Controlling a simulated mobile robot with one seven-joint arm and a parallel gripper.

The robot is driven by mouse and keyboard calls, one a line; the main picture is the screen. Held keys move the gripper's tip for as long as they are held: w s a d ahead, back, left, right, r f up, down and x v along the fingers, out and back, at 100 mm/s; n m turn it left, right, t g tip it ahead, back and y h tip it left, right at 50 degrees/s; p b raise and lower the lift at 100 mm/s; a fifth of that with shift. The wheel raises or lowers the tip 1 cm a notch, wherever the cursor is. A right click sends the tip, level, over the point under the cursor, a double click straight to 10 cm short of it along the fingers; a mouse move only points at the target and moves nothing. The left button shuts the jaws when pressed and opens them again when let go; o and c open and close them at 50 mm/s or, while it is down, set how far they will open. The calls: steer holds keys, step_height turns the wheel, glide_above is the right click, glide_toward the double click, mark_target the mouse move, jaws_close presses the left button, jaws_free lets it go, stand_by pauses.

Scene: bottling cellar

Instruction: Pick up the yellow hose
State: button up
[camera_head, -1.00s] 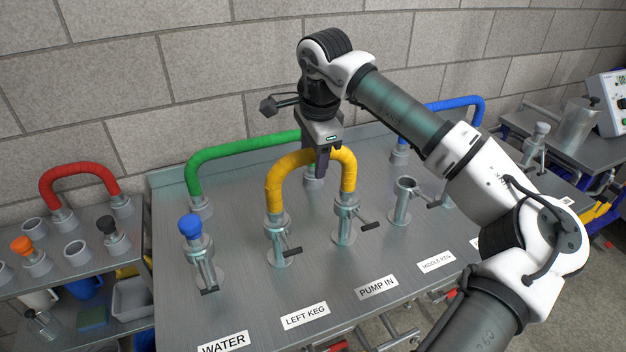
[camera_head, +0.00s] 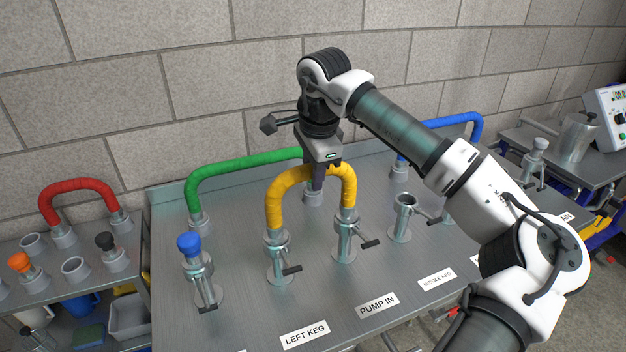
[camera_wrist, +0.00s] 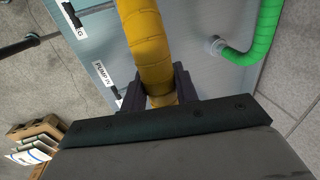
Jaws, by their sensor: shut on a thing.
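The yellow hose (camera_head: 286,184) is a ribbed upside-down U. Its left end meets the valve port behind the LEFT KEG label, its right end the port behind PUMP IN. Both ends look in line with their ports; I cannot tell whether they are fully seated. My gripper (camera_head: 322,168) comes down from above and is shut on the top of the arch, right of its middle. In the wrist view, the dark jaws (camera_wrist: 158,90) lie on both sides of the yellow hose (camera_wrist: 147,45). The finger tips are partly hidden behind the hose in the head view.
A green hose (camera_head: 240,168) runs close behind my gripper, and a blue hose (camera_head: 450,123) stands behind my arm. A blue-capped valve (camera_head: 190,244) is at left, an open port (camera_head: 404,203) at right. A red hose (camera_head: 78,190) stands on the left bench.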

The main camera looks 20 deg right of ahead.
step_height(320, 180, up, 20)
steer(key=b, duration=0.1)
steer(key=shift+f, duration=0.15)
stand_by(1.1)
